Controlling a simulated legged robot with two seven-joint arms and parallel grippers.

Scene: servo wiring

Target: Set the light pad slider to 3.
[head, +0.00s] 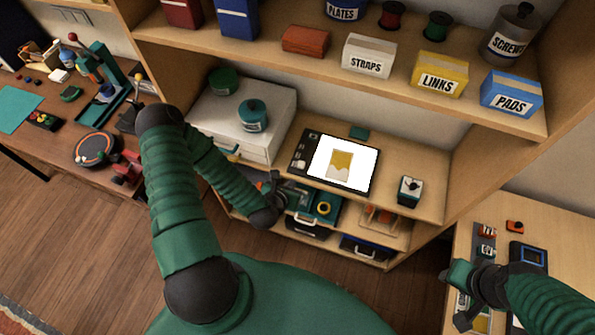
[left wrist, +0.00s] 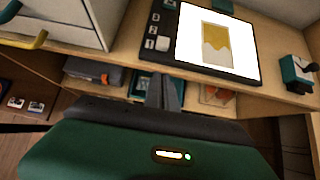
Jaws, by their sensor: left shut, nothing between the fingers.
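The light pad (head: 374,178) lies on the cabinet shelf, its panel lit white under a yellow sheet (head: 340,165). It also shows in the left wrist view (left wrist: 247,79). Its dark left strip carries the marks 3, 2 and 1 from far to near. A pale slider knob (left wrist: 163,43) sits beside the 1. My left gripper (left wrist: 166,82) is shut and empty, in front of the shelf edge near the pad's lower left corner; its arm (head: 180,200) shows in the head view. My right gripper (head: 466,300) is over the right table, its fingers unclear.
A white drawer unit (head: 205,125) with a yellow handle stands left of the pad. The shelf above holds labelled boxes (head: 369,58). Tools and cases (head: 313,215) fill the lower shelf.

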